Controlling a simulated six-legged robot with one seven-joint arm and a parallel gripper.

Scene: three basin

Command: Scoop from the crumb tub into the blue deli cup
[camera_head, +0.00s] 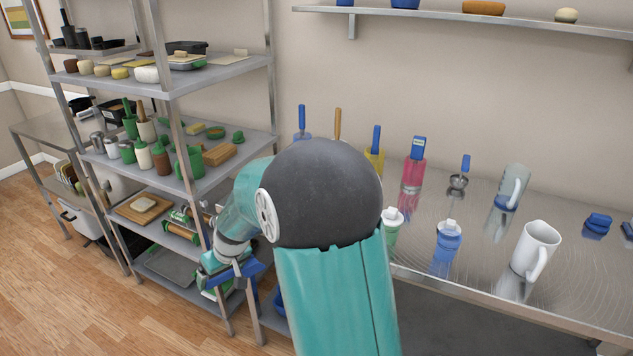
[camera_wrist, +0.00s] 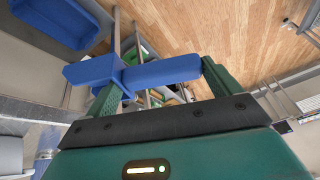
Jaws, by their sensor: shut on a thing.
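My gripper (camera_wrist: 160,72) is shut on a blue tool (camera_wrist: 92,70), which lies across between its green fingers in the wrist view. In the head view my gripper (camera_head: 222,262) is low beside the shelf rack, left of the steel counter, with a blue piece (camera_head: 240,278) of the held tool showing. I cannot pick out the crumb tub or the blue deli cup with certainty. My arm hides part of the counter.
The steel counter (camera_head: 580,285) holds a white pitcher (camera_head: 535,250), a blue bottle (camera_head: 448,240), a pink container (camera_head: 413,165) and a small metal cup (camera_head: 458,182). The shelf rack (camera_head: 225,75) is crowded. A blue bin (camera_wrist: 55,20) shows in the wrist view. The wooden floor (camera_head: 60,300) is clear.

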